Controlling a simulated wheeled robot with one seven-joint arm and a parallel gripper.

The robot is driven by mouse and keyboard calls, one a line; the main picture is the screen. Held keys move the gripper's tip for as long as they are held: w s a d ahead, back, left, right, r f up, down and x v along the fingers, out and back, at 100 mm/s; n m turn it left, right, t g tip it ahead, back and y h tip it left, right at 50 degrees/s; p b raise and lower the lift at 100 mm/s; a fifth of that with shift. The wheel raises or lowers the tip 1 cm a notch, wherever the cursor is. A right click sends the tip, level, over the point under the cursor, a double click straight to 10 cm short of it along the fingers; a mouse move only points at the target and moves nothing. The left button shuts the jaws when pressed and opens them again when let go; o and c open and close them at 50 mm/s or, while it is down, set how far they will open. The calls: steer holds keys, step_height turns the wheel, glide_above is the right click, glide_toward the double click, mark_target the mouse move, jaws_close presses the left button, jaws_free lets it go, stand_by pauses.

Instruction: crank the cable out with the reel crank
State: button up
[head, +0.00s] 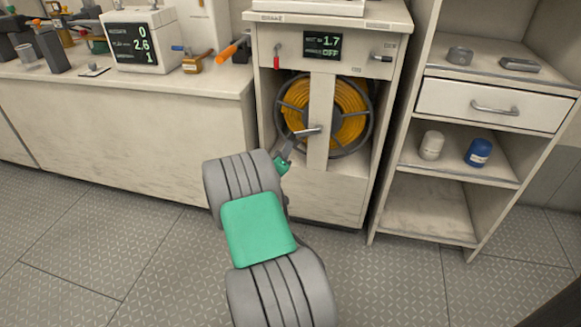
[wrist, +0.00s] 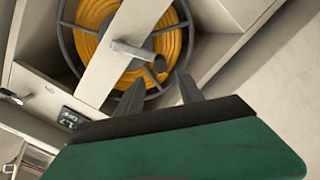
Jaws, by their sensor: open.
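The cable reel (head: 348,112) holds coiled orange cable inside a cabinet behind an upright pale post. The reel crank (head: 307,132) is a grey handle sticking out from the post. In the wrist view the crank (wrist: 139,52) ends in a darker knob near my fingertips. My gripper (head: 285,152) is just below and left of the crank in the head view. In the wrist view my gripper (wrist: 160,86) is open, its two dark fingers pointing at the crank end. Whether a finger touches it I cannot tell. A display (head: 322,44) above the reel reads 1.7 and OFF.
A red-handled lever (head: 277,58) and a dark-handled lever (head: 381,57) flank the display. An open shelf unit (head: 424,205) with a drawer stands at right. A counter (head: 130,82) with tools and a white meter (head: 139,40) is at left. The floor (head: 140,245) is clear.

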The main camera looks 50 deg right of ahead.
steer(key=shift+n+h, duration=0.3)
steer(key=x, duration=0.2)
steer(key=b+x, duration=0.1)
steer(key=x, duration=0.1)
steer(key=f+x, duration=0.1)
steer(key=x, duration=0.2)
steer(key=shift+s+d+f+b, duration=0.15)
steer(key=shift+s+d+b, duration=0.05)
steer(key=shift+s+b, duration=0.15)
steer(key=shift+w+d, duration=0.3)
steer(key=shift+d, duration=0.2)
steer(key=shift+c, duration=0.4)
jaws_close()
